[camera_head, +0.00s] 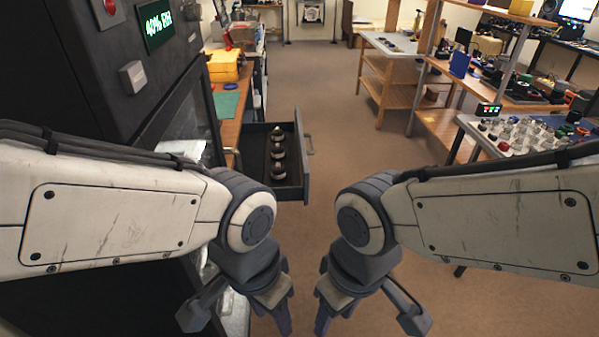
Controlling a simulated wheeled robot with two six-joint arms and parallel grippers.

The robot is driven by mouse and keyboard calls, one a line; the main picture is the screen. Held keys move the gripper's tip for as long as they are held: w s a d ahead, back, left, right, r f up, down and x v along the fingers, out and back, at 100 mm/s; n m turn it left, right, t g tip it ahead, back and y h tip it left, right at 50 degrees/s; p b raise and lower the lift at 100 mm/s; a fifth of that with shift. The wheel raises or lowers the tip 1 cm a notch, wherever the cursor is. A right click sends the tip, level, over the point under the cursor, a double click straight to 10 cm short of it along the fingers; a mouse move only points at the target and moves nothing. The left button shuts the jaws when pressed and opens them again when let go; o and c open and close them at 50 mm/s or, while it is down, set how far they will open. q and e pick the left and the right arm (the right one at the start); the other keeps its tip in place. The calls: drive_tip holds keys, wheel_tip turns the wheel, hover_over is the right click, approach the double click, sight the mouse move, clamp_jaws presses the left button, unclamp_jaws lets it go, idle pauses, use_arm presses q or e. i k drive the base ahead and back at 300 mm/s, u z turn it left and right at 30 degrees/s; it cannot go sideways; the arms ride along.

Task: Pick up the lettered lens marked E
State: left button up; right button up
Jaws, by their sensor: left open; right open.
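Several small round dark-and-light pieces that look like lenses (277,153) stand in a row in an open drawer (290,189) left of centre. No letter can be read on any of them, so I cannot tell which one is marked E. My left gripper (271,314) is open and empty, low in the picture, nearer to me than the drawer. My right gripper (335,314) is open and empty beside it, over the floor. Neither gripper touches a lens.
A dark machine with a green display (159,23) stands at the left. A workbench with a yellow case (226,65) is behind the drawer. A table crowded with small parts (520,134) and wooden shelving (440,122) stand at the right. The brown floor (345,125) between is clear.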

sight(281, 177)
drive_tip(key=z, duration=1.05)
drive_tip(key=i, duration=2.35)
drive_tip(key=u, duration=2.4)
drive_tip(key=i, duration=0.55)
drive_tip(key=u, duration=0.05)
